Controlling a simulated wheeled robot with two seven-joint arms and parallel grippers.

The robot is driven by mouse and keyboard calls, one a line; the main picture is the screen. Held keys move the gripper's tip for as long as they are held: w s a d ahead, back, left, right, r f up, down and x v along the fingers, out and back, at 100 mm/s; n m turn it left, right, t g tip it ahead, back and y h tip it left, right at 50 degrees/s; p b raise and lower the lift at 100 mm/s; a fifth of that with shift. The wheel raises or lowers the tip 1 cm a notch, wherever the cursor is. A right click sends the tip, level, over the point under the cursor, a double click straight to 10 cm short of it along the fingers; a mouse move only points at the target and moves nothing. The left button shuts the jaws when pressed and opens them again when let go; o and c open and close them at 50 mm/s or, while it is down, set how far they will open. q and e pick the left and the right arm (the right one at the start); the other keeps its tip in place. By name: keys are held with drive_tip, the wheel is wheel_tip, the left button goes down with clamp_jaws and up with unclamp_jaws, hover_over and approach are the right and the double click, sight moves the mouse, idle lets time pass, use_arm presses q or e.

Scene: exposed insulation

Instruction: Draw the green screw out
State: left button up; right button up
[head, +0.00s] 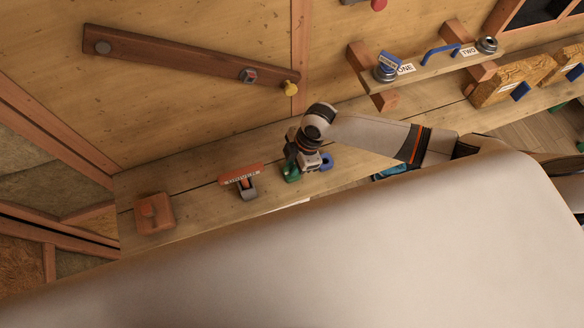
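A small green thing (291,173) is on the wooden bench, right at my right gripper; I cannot tell its full shape or whether it is the screw. My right gripper (303,165) reaches in from the right and is low over the bench, against or just beside the green thing. Its fingers are too small and too covered to show whether they are open or shut. A blue ring-like part (326,162) is just right of the gripper. My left gripper is not in view.
On the bench (205,180) stand an orange-labelled grey device (244,182) and a reddish wooden block (155,213) to the left. A shelf board (433,66) labelled ONE and TWO is up right. A dark slanted bar (180,60) crosses the wall. A large pale surface hides the foreground.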

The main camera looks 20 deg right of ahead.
clamp_jaws()
drive_tip(key=shift+r+p, duration=0.7)
drive_tip(key=shift+p, duration=0.05)
idle(0.3)
drive_tip(key=shift+r+p, duration=1.5)
drive_tip(key=shift+p, duration=0.05)
